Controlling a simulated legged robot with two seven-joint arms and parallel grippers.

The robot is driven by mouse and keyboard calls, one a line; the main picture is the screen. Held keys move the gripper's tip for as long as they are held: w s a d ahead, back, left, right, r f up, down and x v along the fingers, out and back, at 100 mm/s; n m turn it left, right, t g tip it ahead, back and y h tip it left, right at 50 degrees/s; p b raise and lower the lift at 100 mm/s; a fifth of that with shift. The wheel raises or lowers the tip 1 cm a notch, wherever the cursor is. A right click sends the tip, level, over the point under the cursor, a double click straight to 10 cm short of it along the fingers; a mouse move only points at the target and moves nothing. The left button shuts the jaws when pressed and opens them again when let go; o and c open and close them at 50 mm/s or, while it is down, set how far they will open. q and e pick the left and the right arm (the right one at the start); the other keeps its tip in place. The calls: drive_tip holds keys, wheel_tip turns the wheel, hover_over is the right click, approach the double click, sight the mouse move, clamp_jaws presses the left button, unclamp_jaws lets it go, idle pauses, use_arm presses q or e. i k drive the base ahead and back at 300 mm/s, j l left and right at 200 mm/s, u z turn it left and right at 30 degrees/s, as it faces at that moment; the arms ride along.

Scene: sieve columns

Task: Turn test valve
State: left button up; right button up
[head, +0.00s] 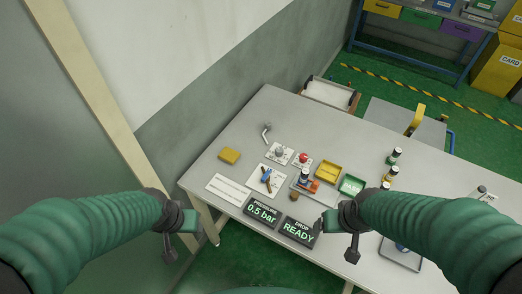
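Near displays read "PRESSURE 0.5 bar" (262,211) and "DROP READY" (298,231). A wall borders the left.

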sight(266, 175)
drive_tip(key=i+l, duration=0.1)
drive_tip(key=i+l+u, duration=0.2)
drive_tip(key=u, duration=0.8)
